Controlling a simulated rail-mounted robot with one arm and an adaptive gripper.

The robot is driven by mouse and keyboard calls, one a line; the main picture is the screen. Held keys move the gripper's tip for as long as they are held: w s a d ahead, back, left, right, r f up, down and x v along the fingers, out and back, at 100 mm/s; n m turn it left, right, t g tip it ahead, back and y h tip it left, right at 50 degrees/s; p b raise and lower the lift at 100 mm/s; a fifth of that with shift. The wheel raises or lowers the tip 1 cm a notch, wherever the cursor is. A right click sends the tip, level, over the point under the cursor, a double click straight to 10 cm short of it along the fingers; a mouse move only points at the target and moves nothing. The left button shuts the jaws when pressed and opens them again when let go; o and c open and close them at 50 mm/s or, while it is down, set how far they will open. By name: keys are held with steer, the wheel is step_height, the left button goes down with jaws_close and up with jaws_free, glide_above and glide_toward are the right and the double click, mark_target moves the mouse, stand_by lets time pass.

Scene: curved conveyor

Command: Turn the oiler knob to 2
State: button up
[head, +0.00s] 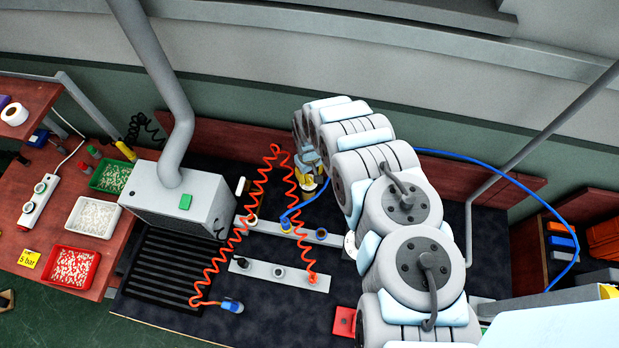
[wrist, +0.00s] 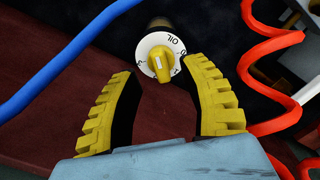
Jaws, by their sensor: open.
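The oiler knob (wrist: 161,64) is a yellow grip bar on a round white dial marked OIL in the wrist view. The dial appears turned in the picture, with a 3 at its left edge; other figures are partly hidden or too small to read. The yellow bar stands roughly upright in the picture; which number it points to I cannot tell. My gripper (wrist: 159,69) is open, with one yellow ribbed finger on each side of the dial. I see nothing between the fingers but the knob, and contact cannot be told. In the head view my gripper (head: 309,172) hides the knob area.
A blue hose (wrist: 62,62) runs close on the left of my gripper and an orange coiled hose (wrist: 258,55) close on the right. The orange coil (head: 258,215) also hangs over the dark bench in the head view. A grey box with a duct (head: 172,205) stands left.

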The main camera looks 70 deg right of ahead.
mark_target(309, 179)
steer(key=shift+f, duration=1.7)
jaws_close()
